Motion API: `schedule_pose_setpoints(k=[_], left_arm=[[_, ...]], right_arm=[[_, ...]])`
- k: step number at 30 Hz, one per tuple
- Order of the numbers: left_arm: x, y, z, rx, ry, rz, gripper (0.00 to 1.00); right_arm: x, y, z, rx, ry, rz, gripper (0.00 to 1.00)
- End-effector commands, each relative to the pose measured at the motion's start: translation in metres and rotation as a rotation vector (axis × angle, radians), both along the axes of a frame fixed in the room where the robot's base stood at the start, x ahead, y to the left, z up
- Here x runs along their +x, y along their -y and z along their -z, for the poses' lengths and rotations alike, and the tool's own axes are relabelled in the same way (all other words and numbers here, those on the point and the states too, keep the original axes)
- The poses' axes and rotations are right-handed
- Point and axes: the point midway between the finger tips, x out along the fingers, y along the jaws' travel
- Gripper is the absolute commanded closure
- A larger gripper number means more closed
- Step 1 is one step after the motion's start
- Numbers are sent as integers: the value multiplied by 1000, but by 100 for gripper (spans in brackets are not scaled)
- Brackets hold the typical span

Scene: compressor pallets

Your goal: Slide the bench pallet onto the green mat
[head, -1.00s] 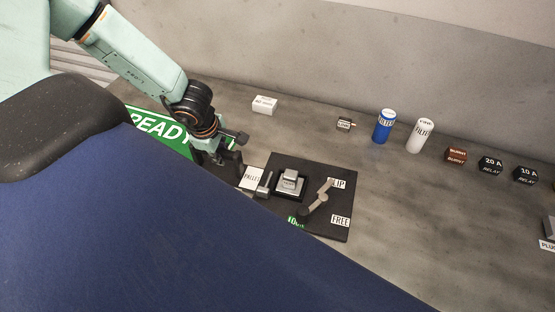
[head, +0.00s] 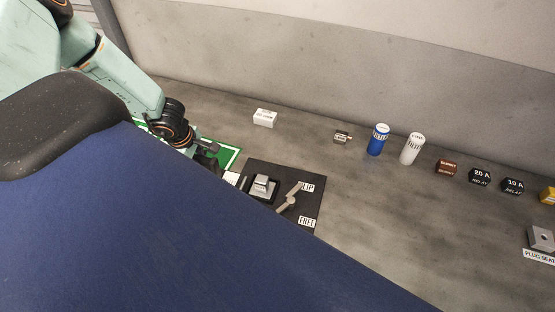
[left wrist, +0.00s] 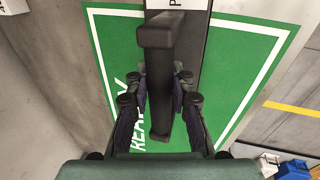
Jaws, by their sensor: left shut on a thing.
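The bench pallet is a dark flat plate (head: 284,174) in the head view, with a grey block (head: 263,185), a lever and CLIP and FREE labels. My blue body hides its near part. The green mat (head: 231,155) lies to its left, mostly hidden by my arm and body. In the left wrist view the mat (left wrist: 240,60) shows on both sides of the pallet's near end (left wrist: 193,45), which appears over the mat. My left gripper (head: 210,160) is shut on the pallet's dark upright handle (left wrist: 160,85). My right gripper is not in view.
A white box (head: 265,118), a small metal part (head: 342,137), a blue filter (head: 378,139) and a white filter (head: 411,149) stand behind the pallet. A brown relay (head: 446,167) and black relays (head: 480,177) stand farther right.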

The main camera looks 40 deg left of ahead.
Motion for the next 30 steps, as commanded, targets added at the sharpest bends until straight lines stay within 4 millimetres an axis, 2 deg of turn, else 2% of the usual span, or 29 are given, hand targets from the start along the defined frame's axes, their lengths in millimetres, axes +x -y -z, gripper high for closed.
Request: schedule_pose_setpoints(k=[13,14,15,23,30], left_arm=[[-1,-3,1,3,-2,-2,100],[-1,-3,1,3,-2,-2,77],[-1,-3,1,3,-2,-2,74],[-1,-2,1,1,0,0,52],[0,-2,0,0,1,0,51]], right_arm=[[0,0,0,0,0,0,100],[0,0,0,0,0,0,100],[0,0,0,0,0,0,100],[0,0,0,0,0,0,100],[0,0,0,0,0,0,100]])
